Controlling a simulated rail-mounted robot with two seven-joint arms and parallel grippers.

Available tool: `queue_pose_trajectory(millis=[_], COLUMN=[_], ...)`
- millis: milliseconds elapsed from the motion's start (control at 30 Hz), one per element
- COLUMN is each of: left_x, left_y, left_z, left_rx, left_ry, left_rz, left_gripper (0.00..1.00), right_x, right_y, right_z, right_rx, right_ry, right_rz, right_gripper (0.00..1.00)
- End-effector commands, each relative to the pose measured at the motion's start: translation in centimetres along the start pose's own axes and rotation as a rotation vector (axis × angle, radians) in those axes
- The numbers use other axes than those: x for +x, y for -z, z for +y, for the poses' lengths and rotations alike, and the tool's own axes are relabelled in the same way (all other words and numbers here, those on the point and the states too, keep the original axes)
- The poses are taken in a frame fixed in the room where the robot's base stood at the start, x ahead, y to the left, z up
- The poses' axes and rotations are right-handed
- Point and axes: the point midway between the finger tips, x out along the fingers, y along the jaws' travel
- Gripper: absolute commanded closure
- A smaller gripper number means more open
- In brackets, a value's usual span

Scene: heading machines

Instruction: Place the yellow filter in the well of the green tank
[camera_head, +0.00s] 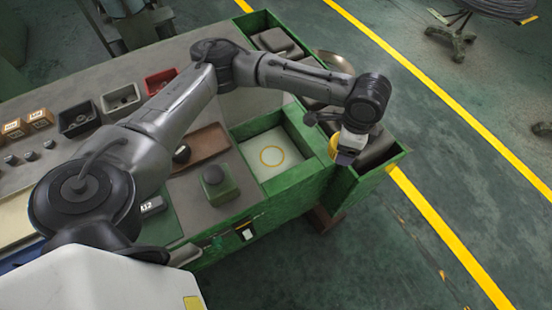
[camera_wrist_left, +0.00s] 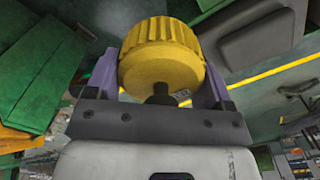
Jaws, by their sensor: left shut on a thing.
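The yellow filter (camera_head: 333,147) is held at the end of my left arm in the head view, above the right part of the green tank (camera_head: 298,177). In the left wrist view the filter (camera_wrist_left: 160,55) is a ribbed yellow cylinder with a dark stub, between the two purple fingers. My left gripper (camera_head: 344,156) is shut on it. My right gripper is not in view.
A green bin with a dark block (camera_head: 378,150) lies beside and below the gripper. A green box with a dark knob (camera_head: 213,178) stands left of the well. Small trays (camera_head: 120,99) line the bench further left. Open floor lies to the right.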

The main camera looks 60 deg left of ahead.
Motion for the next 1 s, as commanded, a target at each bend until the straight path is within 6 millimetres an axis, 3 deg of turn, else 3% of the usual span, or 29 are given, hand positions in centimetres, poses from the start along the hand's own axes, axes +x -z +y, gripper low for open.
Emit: queue_pose_trajectory(millis=[33,100,367,600,800,1000], left_x=[1.9,3.5,9.6,14.5,17.7,19.6], left_y=[-0.8,-1.8,-6.5,-11.9,-16.6,-20.2], left_z=[-0.5,-1.1,-3.8,-6.1,-7.6,-8.7], left_rx=[0.082,0.215,0.697,1.131,1.464,1.719], left_ry=[-0.006,-0.006,-0.005,-0.006,-0.005,-0.003], left_rz=[-0.004,-0.004,-0.004,-0.005,-0.003,-0.003], left_gripper=[0.51,0.51,0.51,0.51,0.51,0.51], right_x=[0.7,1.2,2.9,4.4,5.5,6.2], right_y=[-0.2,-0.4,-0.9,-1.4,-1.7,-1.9], right_z=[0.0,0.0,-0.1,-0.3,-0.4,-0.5], right_rx=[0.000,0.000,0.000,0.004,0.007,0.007], right_ry=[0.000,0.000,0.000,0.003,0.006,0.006], right_rz=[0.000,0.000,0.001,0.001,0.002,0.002], right_gripper=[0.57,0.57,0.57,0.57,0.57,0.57])
